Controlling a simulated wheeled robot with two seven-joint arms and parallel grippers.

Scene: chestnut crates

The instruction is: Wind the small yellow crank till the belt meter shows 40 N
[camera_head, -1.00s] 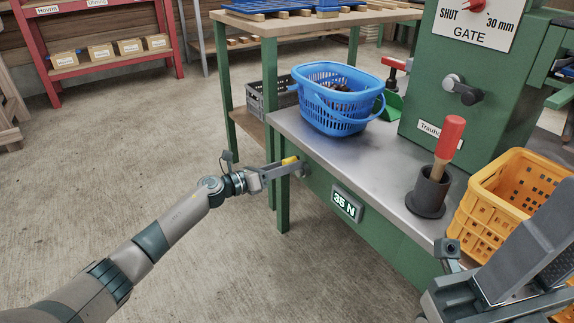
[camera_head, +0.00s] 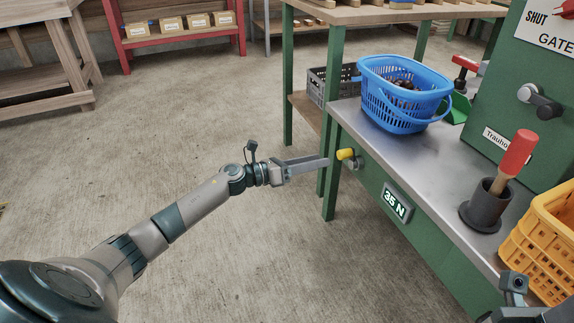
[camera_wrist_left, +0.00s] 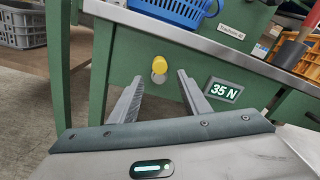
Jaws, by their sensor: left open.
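The small yellow crank (camera_head: 346,154) sticks out from the green side of the machine bench, on a grey metal hub. It also shows in the left wrist view (camera_wrist_left: 159,66), just beyond and between my fingertips. The belt meter (camera_head: 396,203) is a lit panel to the right of the crank and reads 35 N; the left wrist view shows the same reading (camera_wrist_left: 222,90). My left gripper (camera_head: 326,161) is open and empty, a short way from the crank and pointing at it. Part of my right arm shows at the bottom right edge; its jaws cannot be made out.
A blue basket (camera_head: 370,107) with brown contents stands on the metal bench top (camera_head: 441,165). A dark cup (camera_head: 484,210) holds a red-handled tool (camera_head: 517,154). An orange crate (camera_head: 545,232) is at the right. A green table leg (camera_head: 332,190) stands close by my left gripper. The floor at left is clear.

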